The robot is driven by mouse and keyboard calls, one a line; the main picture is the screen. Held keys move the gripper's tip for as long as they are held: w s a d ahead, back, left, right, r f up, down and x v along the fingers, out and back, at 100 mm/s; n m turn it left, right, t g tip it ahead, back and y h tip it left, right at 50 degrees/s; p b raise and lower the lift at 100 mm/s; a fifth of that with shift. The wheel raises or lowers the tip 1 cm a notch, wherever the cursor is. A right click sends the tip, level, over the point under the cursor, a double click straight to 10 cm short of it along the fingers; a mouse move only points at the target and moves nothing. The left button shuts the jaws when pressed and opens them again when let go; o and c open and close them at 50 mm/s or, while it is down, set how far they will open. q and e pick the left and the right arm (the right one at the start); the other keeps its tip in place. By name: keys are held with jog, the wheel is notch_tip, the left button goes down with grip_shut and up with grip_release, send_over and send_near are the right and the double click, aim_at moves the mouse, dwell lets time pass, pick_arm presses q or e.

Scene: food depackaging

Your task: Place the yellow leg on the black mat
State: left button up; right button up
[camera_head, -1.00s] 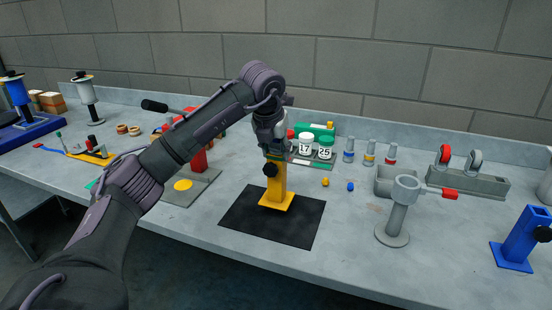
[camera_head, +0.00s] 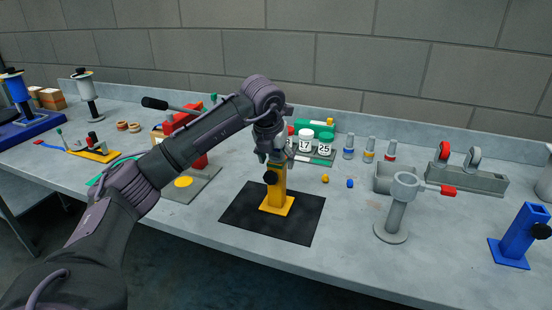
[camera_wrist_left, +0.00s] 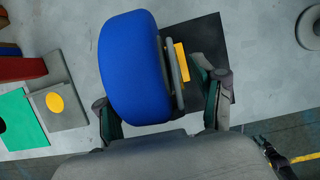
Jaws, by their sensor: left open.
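The yellow leg (camera_head: 278,195) stands upright on its flat foot on the black mat (camera_head: 244,217). A black knob sticks out of its side. My left gripper (camera_head: 276,160) is at the top of the leg, with its fingers spread on either side. In the left wrist view, the fingers stand apart around a blue rounded thing (camera_wrist_left: 133,65); I cannot tell what it is. It hides most of the leg there; a yellow part (camera_wrist_left: 182,62) shows beside it, over the black mat (camera_wrist_left: 207,35).
A grey stand with a red handle (camera_head: 398,205) is right of the mat, and a blue leg (camera_head: 517,235) stands farther right. Small yellow and blue pieces lie behind the mat. A grey plate with a yellow disc (camera_head: 183,182) is on the left. The bench's front edge is close.

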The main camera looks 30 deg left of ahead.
pick_arm(q)
jog(key=shift+r, duration=0.1)
jog(key=b+v, duration=0.1)
jog(key=v, duration=1.1)
jog(key=shift+b, duration=0.35)
jog(key=shift+s, duration=0.1)
